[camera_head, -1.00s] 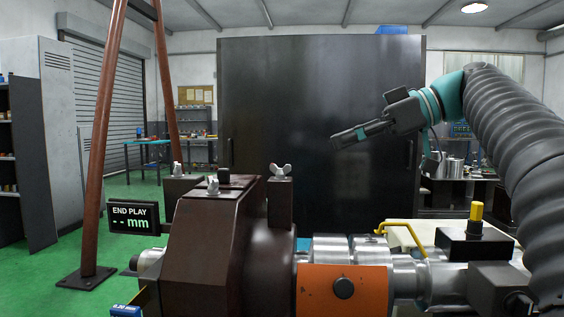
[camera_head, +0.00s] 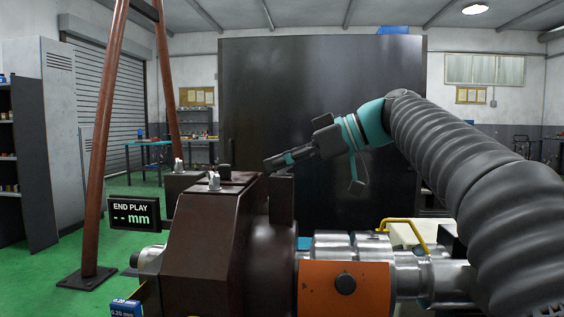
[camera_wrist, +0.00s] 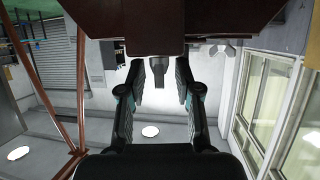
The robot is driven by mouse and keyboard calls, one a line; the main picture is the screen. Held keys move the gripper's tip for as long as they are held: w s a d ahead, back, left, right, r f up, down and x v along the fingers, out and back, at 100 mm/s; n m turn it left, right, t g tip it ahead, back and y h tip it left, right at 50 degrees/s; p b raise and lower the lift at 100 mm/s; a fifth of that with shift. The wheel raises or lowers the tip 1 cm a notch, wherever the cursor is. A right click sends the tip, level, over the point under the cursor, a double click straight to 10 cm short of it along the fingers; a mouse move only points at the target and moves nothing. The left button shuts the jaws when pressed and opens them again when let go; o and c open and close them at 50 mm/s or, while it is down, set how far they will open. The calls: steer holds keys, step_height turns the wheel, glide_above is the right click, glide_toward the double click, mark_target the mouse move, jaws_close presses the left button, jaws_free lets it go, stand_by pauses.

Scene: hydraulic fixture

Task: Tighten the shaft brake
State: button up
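My gripper (camera_head: 280,160) points left, low over the right top of the brown housing (camera_head: 215,240). The wing nut seen there earlier is hidden behind it. Two pale wing nuts (camera_head: 178,165) (camera_head: 214,180) and a black knob (camera_head: 224,172) show on the housing's top. In the wrist view my gripper (camera_wrist: 165,75) is open, and a dark stubby part (camera_wrist: 159,76) shows between the fingers, apparently untouched. A grey winged part (camera_wrist: 221,48) is to their right. No part is labelled as the brake.
A display reading "END PLAY -- mm" (camera_head: 137,213) stands left of the housing. A yellow handle (camera_head: 405,226) is at right. A brown-red frame leg (camera_head: 100,150) stands left; a large dark cabinet (camera_head: 320,90) is behind.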

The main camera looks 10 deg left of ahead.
jaws_close()
steer(key=shift+f+m+t+b, duration=0.1)
steer(key=shift+m+t+b, duration=0.2)
steer(key=shift+t+b, duration=0.15)
steer(key=shift+s+m+t+b, duration=0.1)
steer(key=shift+m+t+b, duration=0.8)
steer(key=shift+t+b, duration=0.1)
steer(key=shift+m+t+h+b, duration=0.75)
steer(key=shift+m+t+h, duration=0.45)
steer(key=shift+m+t, duration=0.65)
jaws_free()
